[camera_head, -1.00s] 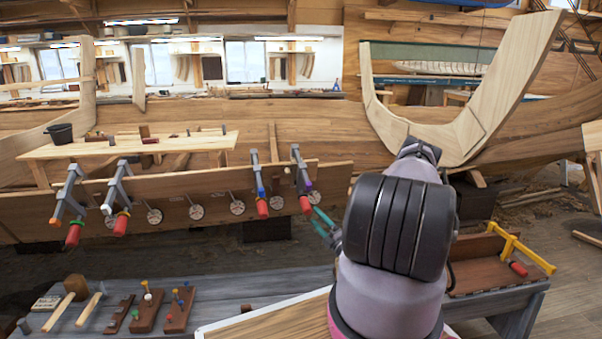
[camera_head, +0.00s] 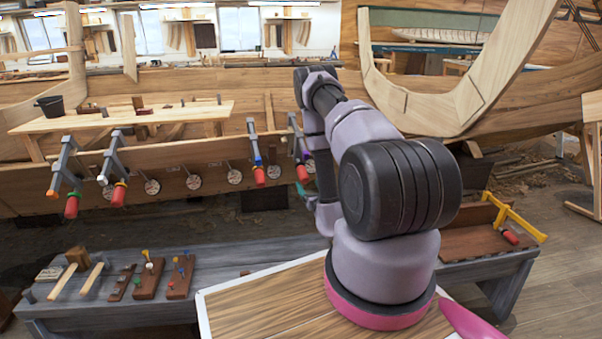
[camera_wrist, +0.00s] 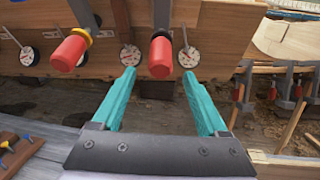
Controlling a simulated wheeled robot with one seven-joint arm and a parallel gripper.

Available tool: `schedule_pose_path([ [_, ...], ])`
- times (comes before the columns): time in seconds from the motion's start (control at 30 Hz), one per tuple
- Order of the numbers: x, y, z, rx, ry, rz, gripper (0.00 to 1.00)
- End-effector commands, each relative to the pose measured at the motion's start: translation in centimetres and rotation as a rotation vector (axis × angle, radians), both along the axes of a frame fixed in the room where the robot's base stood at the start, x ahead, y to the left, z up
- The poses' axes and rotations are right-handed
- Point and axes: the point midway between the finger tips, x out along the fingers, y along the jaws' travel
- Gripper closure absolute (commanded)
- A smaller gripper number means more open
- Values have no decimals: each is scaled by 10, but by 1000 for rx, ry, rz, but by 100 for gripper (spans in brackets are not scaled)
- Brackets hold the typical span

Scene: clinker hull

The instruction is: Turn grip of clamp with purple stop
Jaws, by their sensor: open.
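The clamp with the purple stop (camera_head: 305,155) hangs on the hull plank, the rightmost of the row. Its red grip (camera_head: 302,173) points down, just left of my arm. In the wrist view this appears to be the red grip with a black collar (camera_wrist: 160,57); its stop is not visible there. My gripper (camera_wrist: 159,74) is open, with its teal fingers pointing toward that grip. The grip appears between and beyond the fingertips, with nothing held. In the head view my arm mostly hides the gripper.
A neighbouring clamp with a blue stop (camera_head: 258,160) is to the left; its yellow-collared red grip (camera_wrist: 70,50) is near my left finger. Two more clamps hang further left. Round dials (camera_wrist: 130,55) line the plank. A grey bench (camera_head: 225,262) with tools stands below.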

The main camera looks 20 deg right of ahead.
Motion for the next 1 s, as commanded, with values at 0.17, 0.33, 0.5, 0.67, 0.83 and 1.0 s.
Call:
schedule_pose_path([
  [0.17, 5, -2, 5, -58, 2, -16, 24],
  [0.33, 26, -7, 6, -55, 1, -18, 24],
  [0.5, 60, -11, 6, -55, 1, -16, 24],
  [0.67, 86, -15, 5, -53, 1, -15, 24],
  [0.83, 102, -17, 4, -53, 3, -14, 24],
  [1.0, 106, -17, 4, -52, 4, -14, 24],
])
